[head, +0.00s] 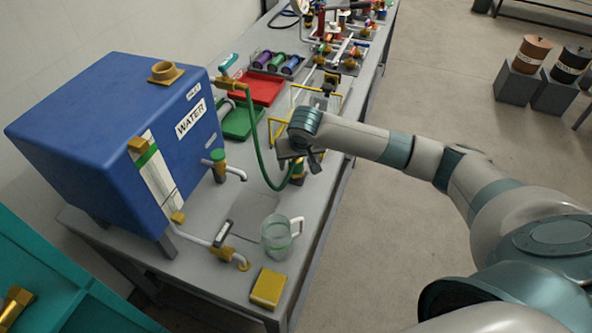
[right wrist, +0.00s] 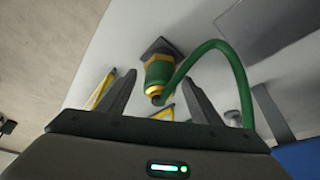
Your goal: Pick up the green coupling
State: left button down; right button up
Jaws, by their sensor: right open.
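The green coupling (right wrist: 159,72), a green body with brass rings, stands on a dark square base in the right wrist view. In the head view the coupling (head: 298,172) shows partly below my right gripper (head: 303,158), which hides some of it. My right gripper is open. In the right wrist view the coupling appears between its two fingers (right wrist: 161,84), and I see no finger closed on it. A green hose (head: 257,150) loops beside the coupling; the hose (right wrist: 222,52) curves right of it in the right wrist view. My left gripper is out of view.
A blue water tank (head: 95,125) stands at the left of the grey bench. A glass jug (head: 277,238) and yellow block (head: 268,287) are near the front. A yellow frame (head: 280,133), green tray (head: 237,128) and red tray (head: 262,90) lie behind.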

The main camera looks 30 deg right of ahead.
jog(key=c, duration=1.3)
jog(key=shift+r+b, duration=0.3)
jog(key=shift+r, duration=0.15)
jog(key=r, duration=0.1)
jog(key=r+b, duration=0.1)
jog(key=r, duration=0.1)
jog(key=shift+d+r+b, duration=0.15)
jog(key=shift+d+b, duration=0.1)
jog(key=shift+b, duration=0.05)
jog(key=s+d+r+b, duration=0.1)
jog(key=d+r, duration=0.1)
jog(key=d, duration=0.1)
jog(key=s+d+r+b, duration=0.1)
jog(key=s+d+r, duration=0.1)
jog(key=d, duration=0.1)
jog(key=s+d+r+b, duration=0.1)
jog(key=s+d+r, duration=0.1)
jog(key=d+r, duration=0.1)
jog(key=shift+s+d+b, duration=0.25)
jog(key=shift+d+b, duration=0.05)
jog(key=shift+d, duration=0.1)
jog(key=shift+a, duration=0.1)
